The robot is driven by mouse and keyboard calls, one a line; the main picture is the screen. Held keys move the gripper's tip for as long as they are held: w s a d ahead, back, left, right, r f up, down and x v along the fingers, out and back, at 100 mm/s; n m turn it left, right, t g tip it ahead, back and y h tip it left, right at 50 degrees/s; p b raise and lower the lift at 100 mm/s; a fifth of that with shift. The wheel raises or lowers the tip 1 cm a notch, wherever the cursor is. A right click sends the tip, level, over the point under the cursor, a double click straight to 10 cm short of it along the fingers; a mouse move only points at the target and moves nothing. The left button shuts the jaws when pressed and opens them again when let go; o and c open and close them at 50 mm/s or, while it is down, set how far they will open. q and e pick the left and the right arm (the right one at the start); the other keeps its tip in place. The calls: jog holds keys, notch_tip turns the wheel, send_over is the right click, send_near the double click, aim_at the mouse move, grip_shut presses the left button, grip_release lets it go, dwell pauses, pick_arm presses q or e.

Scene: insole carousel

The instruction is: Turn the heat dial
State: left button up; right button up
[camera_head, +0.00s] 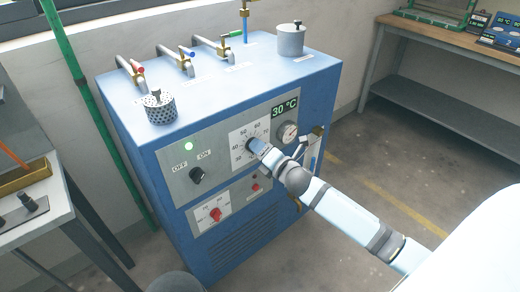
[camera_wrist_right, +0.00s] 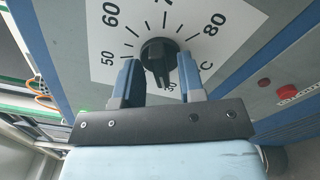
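The heat dial is a black knob (camera_wrist_right: 158,55) on a white scale plate (camera_wrist_right: 120,45) with numbers from 50 to 80 legible in the right wrist view. In the head view the plate (camera_head: 238,134) is on the front of a blue machine (camera_head: 240,110); my gripper mostly covers the knob there. My right gripper (camera_wrist_right: 158,75) is at the dial, with one blue finger on each side of the knob. The fingers look apart, with a small gap to the knob's grip bar. The display (camera_head: 285,106) reads 30 °C. My left gripper is not in view.
A black OFF/ON switch (camera_head: 197,175), a lit green lamp (camera_head: 189,146), a red knob (camera_head: 215,215) and a round gauge (camera_head: 288,132) share the front. Valves and a perforated cup (camera_head: 160,108) are on top. A grey table (camera_head: 35,215) stands left; floor is clear at right.

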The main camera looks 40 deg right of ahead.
grip_shut()
